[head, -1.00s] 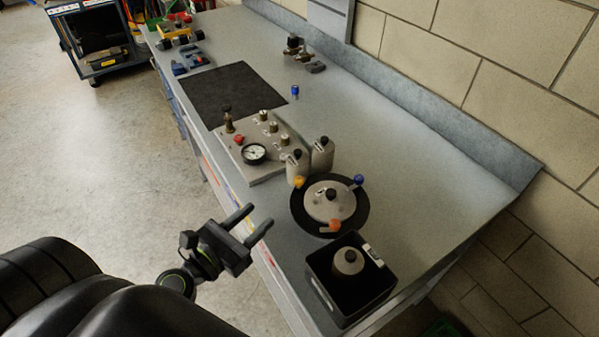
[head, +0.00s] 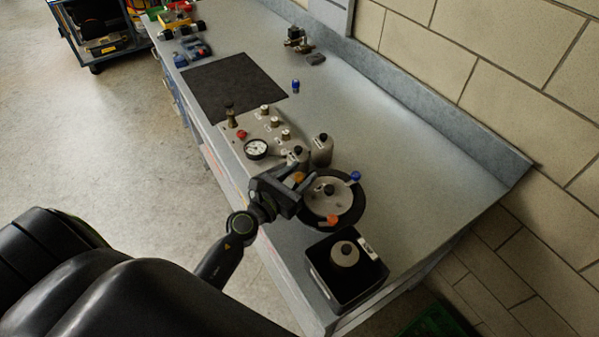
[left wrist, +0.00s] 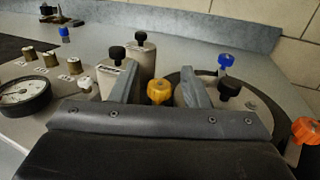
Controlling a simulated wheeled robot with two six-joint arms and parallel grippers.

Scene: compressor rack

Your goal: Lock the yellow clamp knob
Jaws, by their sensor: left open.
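The yellow clamp knob (left wrist: 160,92) stands at the rim of a round lidded vessel (head: 322,203) on the bench. In the left wrist view it lies between my two fingers and apart from both. In the head view the knob (head: 298,177) is partly hidden by my left gripper (head: 299,183). My left gripper is open, with its fingers reaching over the near-left side of the lid; it also shows in the left wrist view (left wrist: 161,90). A blue knob (head: 355,176) and an orange knob (head: 333,220) sit elsewhere on the lid's rim. My right gripper is not in view.
A control panel with a gauge (head: 256,149) and two grey cylinders with black caps (head: 321,150) stand close behind the gripper. The right side of the bench (head: 430,180) is clear.

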